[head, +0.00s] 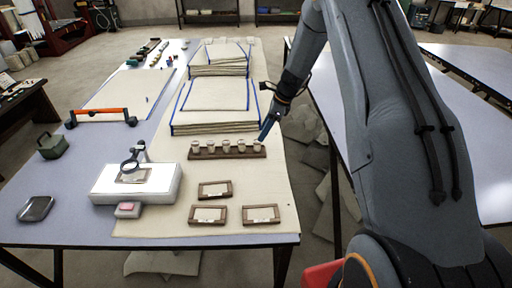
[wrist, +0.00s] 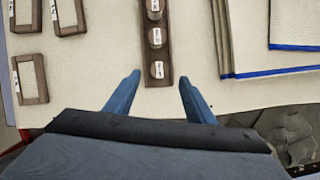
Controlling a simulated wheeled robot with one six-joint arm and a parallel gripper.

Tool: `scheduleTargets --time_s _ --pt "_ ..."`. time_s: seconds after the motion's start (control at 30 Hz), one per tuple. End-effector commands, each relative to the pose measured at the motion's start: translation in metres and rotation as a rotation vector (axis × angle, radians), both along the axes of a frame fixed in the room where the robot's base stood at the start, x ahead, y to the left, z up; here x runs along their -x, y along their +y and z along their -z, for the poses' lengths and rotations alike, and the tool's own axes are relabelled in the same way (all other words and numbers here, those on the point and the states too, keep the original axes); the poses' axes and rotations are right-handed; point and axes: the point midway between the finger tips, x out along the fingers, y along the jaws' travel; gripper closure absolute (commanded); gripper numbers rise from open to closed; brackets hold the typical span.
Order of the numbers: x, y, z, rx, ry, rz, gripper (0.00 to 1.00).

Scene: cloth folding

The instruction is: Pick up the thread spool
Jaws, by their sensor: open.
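Several pale thread spools (head: 226,146) stand in a row on a brown wooden rack (head: 227,155) on the cloth-covered table. In the wrist view, part of the rack (wrist: 149,80) shows with spools, the nearest being a pale spool (wrist: 157,70) with a white label. My gripper (head: 266,132) is at the right end of the rack in the head view. In the wrist view, my gripper (wrist: 159,78) is open, its blue fingers apart with the nearest spool and rack end between their tips. No spool is visibly held; contact cannot be told.
Folded cloth stacks (head: 215,105) with blue edges lie behind the rack. Several small wooden frames (head: 207,214) lie in front. A white light box (head: 136,184) with a magnifier stands to the left. The table's right edge is close to my arm.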

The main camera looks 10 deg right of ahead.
Motion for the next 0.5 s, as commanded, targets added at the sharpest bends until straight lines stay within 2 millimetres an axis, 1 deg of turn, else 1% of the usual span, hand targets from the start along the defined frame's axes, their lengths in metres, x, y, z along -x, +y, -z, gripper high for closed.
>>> scheduleTargets --time_s 0.2,0.33,0.5 --pt "-0.002 0.009 0.019 0.001 0.003 -0.003 0.50" --pt "-0.003 0.011 0.027 0.001 0.001 -0.003 0.50" --pt "-0.006 0.017 0.045 0.001 0.003 -0.003 0.50"
